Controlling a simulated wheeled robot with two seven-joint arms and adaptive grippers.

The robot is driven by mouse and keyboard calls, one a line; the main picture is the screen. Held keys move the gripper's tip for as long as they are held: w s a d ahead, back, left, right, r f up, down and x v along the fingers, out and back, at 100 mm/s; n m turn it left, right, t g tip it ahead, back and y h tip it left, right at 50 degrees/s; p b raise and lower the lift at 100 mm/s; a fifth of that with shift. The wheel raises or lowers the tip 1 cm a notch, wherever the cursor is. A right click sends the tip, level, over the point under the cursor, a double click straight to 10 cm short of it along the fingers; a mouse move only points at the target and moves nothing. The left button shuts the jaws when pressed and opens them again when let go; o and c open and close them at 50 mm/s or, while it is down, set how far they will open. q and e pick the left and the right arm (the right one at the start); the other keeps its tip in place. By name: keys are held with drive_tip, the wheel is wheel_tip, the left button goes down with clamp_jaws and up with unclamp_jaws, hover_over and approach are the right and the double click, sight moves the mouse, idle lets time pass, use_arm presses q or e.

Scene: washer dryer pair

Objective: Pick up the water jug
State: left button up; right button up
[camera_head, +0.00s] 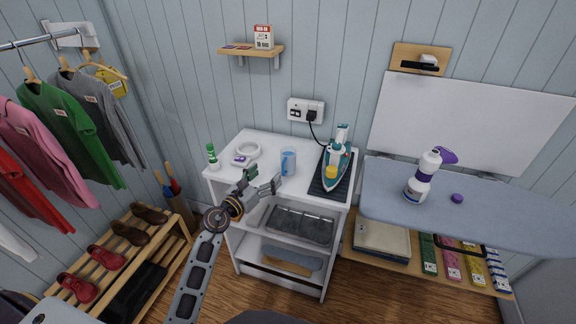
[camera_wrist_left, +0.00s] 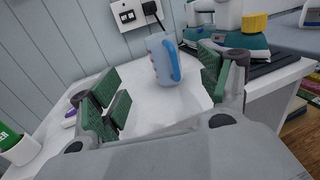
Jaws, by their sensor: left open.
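The water jug (camera_head: 289,161) is light blue with a darker blue handle and stands upright on the white cabinet top (camera_head: 262,148). In the left wrist view the jug (camera_wrist_left: 162,62) stands beyond the gap between the fingers, its handle on the right side. My left gripper (camera_head: 264,181) is open and empty at the front edge of the cabinet top, in front of the jug and a little to its left. Its green-padded fingers (camera_wrist_left: 160,95) are spread wide and look clear of the jug. My right gripper is not in view.
A teal iron (camera_head: 337,165) stands on a dark mat right of the jug. An ironing board (camera_head: 480,205) with a spray bottle (camera_head: 422,180) is at right.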

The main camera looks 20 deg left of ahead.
sight(288, 157)
use_arm(q)
drive_tip(key=shift+w, duration=0.15)
idle(0.3)
drive_tip(key=shift+x, duration=4.2)
drive_tip(key=shift+d, duration=0.1)
drive_tip(key=shift+x, duration=2.35)
drive_tip(key=shift+w+d+f, duration=0.1)
drive_tip(key=shift+w+d, duration=0.05)
drive_tip(key=shift+d, duration=0.05)
